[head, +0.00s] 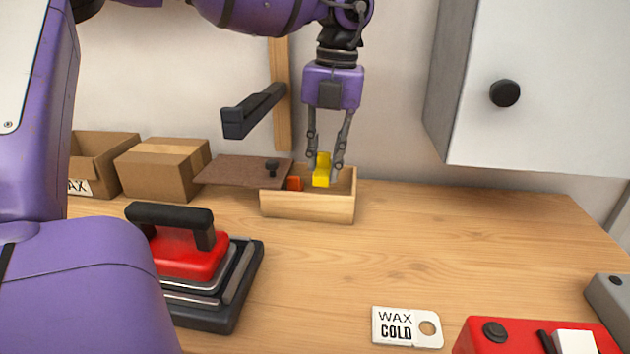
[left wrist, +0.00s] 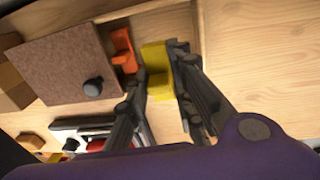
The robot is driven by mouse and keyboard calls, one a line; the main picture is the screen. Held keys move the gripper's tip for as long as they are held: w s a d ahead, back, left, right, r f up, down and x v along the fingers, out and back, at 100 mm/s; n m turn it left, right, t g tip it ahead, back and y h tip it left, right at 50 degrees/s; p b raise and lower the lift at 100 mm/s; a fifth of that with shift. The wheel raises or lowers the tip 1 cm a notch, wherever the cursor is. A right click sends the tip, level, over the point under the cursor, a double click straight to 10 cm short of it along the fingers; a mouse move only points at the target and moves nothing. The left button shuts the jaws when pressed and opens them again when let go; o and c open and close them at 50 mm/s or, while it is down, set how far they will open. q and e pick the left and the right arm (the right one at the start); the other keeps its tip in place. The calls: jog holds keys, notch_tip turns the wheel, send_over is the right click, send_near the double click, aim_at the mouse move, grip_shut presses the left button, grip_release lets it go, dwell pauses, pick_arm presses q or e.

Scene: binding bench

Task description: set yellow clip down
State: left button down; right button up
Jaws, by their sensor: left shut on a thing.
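My left gripper (head: 326,168) points down over an open wooden box (head: 310,208) at the back of the bench. It is shut on the yellow clip (head: 321,171), whose lower part is at the height of the box's rim. The yellow clip also shows between the fingers in the left wrist view (left wrist: 156,68). I cannot tell whether it touches the box floor. An orange-red clip (head: 295,184) is in the box to the left of it, and it shows in the left wrist view too (left wrist: 123,50). My right gripper is not in view.
A brown lid with a dark knob (head: 235,171) lies at the box's left. Cardboard boxes (head: 163,170) stand further left. A red press with a black handle (head: 190,255) is at front left.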

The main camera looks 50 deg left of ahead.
aim_at(315, 181)
pick_arm(q)
jog(key=a+f, duration=0.2)
jog(key=shift+a+f, duration=0.15)
jog(key=shift+f, duration=0.2)
jog(key=f, duration=0.3)
jog(key=shift+a+f, duration=0.2)
jog(key=shift+f, duration=0.1)
jog(key=shift+b, duration=0.3)
jog(key=c, duration=1.8)
grip_release()
jog(key=shift+f, duration=0.1)
jog(key=shift+w+d+r+p, duration=0.15)
jog(key=shift+r+p, duration=0.05)
jog(key=shift+r, duration=1.8)
jog(key=shift+w+d+r+p, duration=0.1)
jog(key=shift+d+r+p, duration=0.05)
jog(key=shift+r, duration=1.8)
